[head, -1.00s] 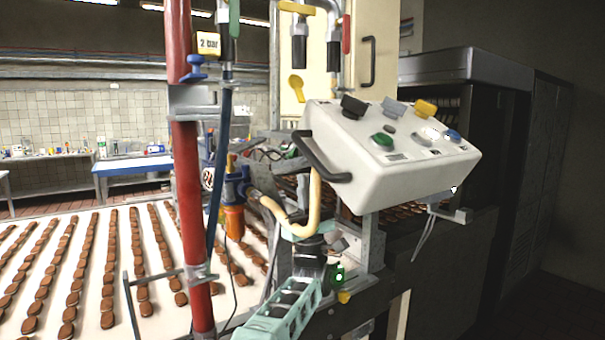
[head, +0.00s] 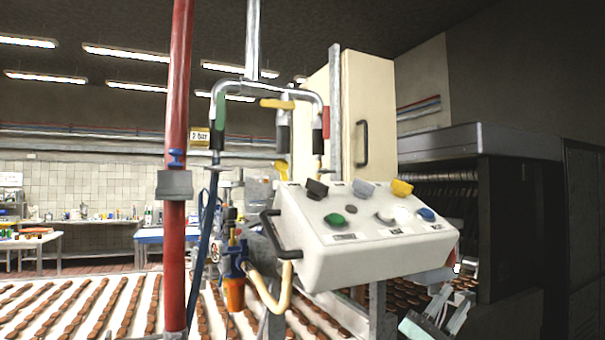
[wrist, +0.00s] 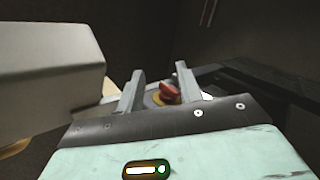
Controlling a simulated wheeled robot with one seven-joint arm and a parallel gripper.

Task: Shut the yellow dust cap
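A yellow cap (head: 281,171), which looks like the dust cap, hangs in the head view below the dark hose coupling (head: 284,135) with the yellow handle (head: 277,104). It appears swung down, apart from the coupling's end; its lower part is hidden behind the control box. My teal gripper (head: 450,306) is low at the right, beyond the box's lower right corner and well away from the cap. In the wrist view, my gripper (wrist: 160,74) has its two fingers apart and nothing held. A red knob with a yellow base (wrist: 168,94) shows past the fingers.
The white control box (head: 360,240) with a black handle (head: 272,235) stands between my gripper and the cap. A red pipe (head: 176,120) rises at the left. Green and red handled couplings flank the yellow one. A dark machine (head: 510,220) stands at the right.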

